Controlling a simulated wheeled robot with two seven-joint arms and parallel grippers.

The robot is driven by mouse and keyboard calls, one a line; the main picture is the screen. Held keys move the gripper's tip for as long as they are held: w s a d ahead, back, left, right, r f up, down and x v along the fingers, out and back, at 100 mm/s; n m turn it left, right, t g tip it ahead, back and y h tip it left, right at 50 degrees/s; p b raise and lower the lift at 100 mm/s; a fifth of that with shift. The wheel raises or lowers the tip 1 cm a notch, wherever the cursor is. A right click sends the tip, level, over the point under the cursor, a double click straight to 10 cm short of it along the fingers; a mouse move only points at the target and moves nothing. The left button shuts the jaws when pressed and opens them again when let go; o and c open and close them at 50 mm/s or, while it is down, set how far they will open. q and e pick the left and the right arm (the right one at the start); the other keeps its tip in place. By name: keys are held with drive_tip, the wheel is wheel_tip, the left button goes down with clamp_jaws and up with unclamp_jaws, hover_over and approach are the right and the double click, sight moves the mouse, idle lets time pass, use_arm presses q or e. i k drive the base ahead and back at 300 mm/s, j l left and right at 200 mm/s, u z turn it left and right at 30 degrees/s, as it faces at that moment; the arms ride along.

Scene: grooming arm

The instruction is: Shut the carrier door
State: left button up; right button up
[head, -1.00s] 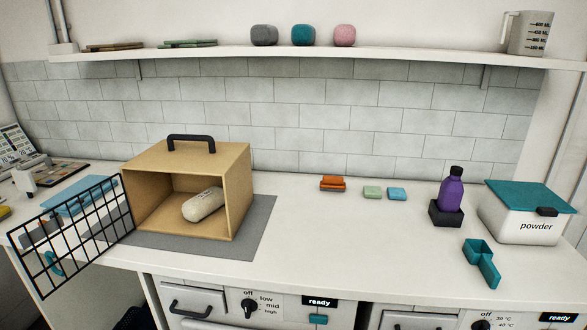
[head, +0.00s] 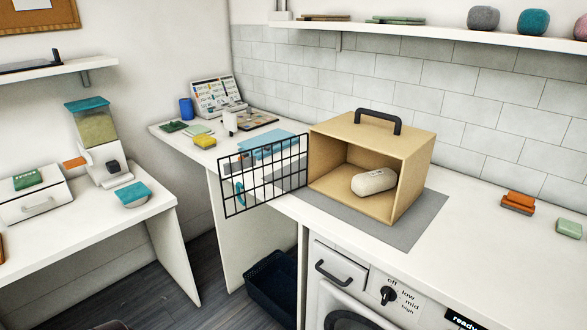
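The tan carrier (head: 413,150) stands on a grey mat (head: 431,218) on the white counter, with a black handle on top. Its front is open, and a pale rounded object (head: 374,182) lies inside. The black wire carrier door (head: 264,177) is swung wide open to the left, joined at the carrier's left front edge. The door's free end hangs out past the counter's front edge. Neither of my grippers shows in the head view.
A washing machine (head: 373,290) is under the counter. A blue mat (head: 268,145) lies behind the door. Orange (head: 518,202) and green (head: 569,228) blocks lie to the right. A dark bin (head: 270,287) is on the floor. A side table (head: 105,222) stands at the left, with floor between.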

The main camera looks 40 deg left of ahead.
sight(229, 168)
drive_tip(key=i+j+z, duration=0.1)
drive_tip(key=j+z, duration=0.65)
drive_tip(key=j, duration=0.95)
drive_tip(key=k+j+z, duration=0.1)
drive_tip(key=j, duration=1.2)
drive_tip(key=k+j+z, duration=0.1)
drive_tip(key=j, duration=0.55)
drive_tip(key=k+j, duration=0.1)
drive_tip(key=j, duration=0.55)
drive_tip(key=z, duration=0.05)
